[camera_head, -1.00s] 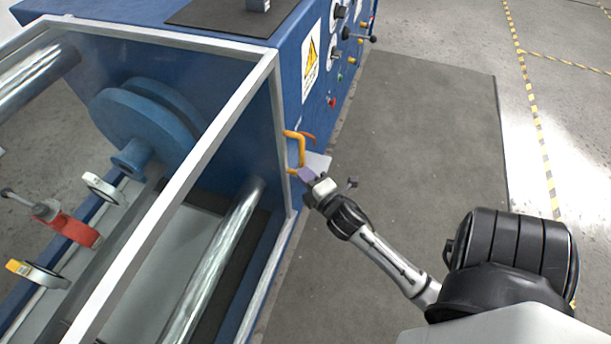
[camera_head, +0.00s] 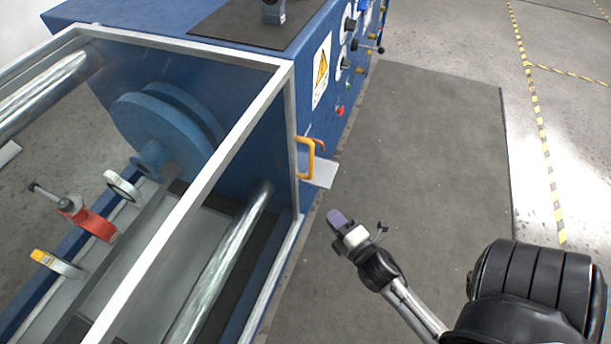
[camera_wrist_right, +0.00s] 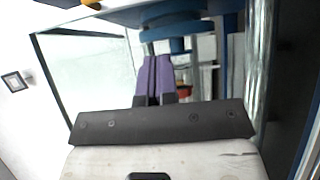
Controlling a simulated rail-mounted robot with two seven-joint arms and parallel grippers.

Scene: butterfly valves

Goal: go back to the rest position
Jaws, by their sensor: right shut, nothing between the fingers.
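My right gripper (camera_head: 336,218) is in the head view, to the right of the machine and below the orange handle, over the grey mat. It is apart from the machine and holds nothing. In the right wrist view its purple fingers (camera_wrist_right: 154,78) are together. The orange handle (camera_head: 305,158) is on the edge of the machine's framed cover, with nothing holding it. My left gripper is not in view.
The blue machine (camera_head: 300,95) with its framed cover (camera_head: 215,160) fills the left side. A pale plate (camera_head: 322,174) sticks out beside the handle. Knobs (camera_head: 350,45) are on its front panel. The grey mat (camera_head: 430,150) to the right is clear.

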